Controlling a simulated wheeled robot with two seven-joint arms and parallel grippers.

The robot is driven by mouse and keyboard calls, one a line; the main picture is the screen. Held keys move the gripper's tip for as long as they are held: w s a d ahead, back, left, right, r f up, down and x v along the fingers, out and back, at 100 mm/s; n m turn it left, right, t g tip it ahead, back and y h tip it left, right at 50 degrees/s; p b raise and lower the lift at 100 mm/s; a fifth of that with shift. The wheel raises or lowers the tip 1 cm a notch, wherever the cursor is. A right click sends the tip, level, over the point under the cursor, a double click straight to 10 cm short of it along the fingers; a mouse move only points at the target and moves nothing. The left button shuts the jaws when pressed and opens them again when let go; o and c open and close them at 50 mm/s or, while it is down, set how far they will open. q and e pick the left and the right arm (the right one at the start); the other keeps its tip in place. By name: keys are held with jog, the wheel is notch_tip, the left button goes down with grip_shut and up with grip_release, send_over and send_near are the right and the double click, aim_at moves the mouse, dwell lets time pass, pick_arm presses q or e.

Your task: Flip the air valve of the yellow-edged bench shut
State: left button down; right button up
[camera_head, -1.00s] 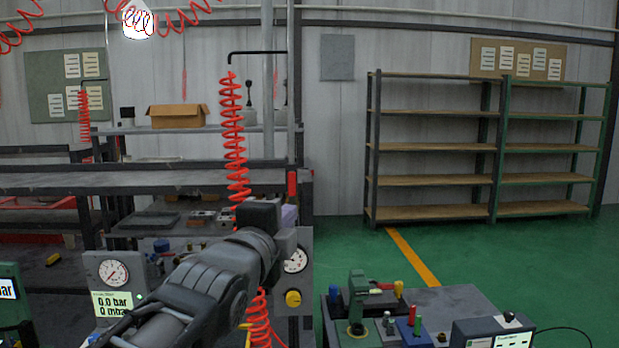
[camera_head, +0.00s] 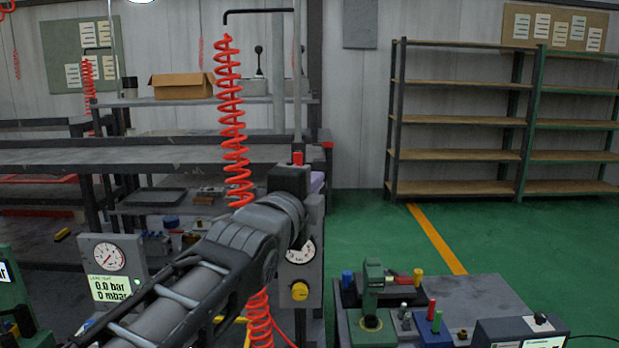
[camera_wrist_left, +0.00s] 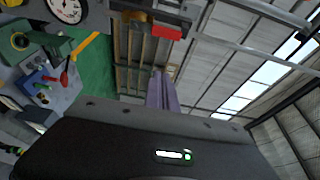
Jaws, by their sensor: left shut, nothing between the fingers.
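A red handle grip (camera_head: 298,158) shows at the grey post above the gauge panel (camera_head: 313,285), its lower part hidden behind my left gripper. The panel carries a round gauge (camera_head: 300,250) and a yellow knob (camera_head: 300,291). In the left wrist view the red grip (camera_wrist_left: 166,33) sits on a dark bar beside a brass-coloured fitting (camera_wrist_left: 136,15). My left gripper (camera_head: 317,182) is in front of the post, its lilac fingers shut and empty. In the left wrist view the fingers (camera_wrist_left: 162,90) appear below the red grip; contact cannot be told. My right gripper is out of view.
A coiled red hose (camera_head: 232,120) hangs just left of my left gripper. A low table (camera_head: 485,295) with clamps and small coloured parts stands at the right. A second gauge box (camera_head: 112,270) stands at the left. Green floor (camera_head: 370,220) is open towards the shelves (camera_head: 455,120).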

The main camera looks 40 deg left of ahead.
pick_arm(q)
jog(key=w+a+p, duration=0.5)
jog(key=w+a, duration=0.1)
dwell(0.7)
dwell(0.4)
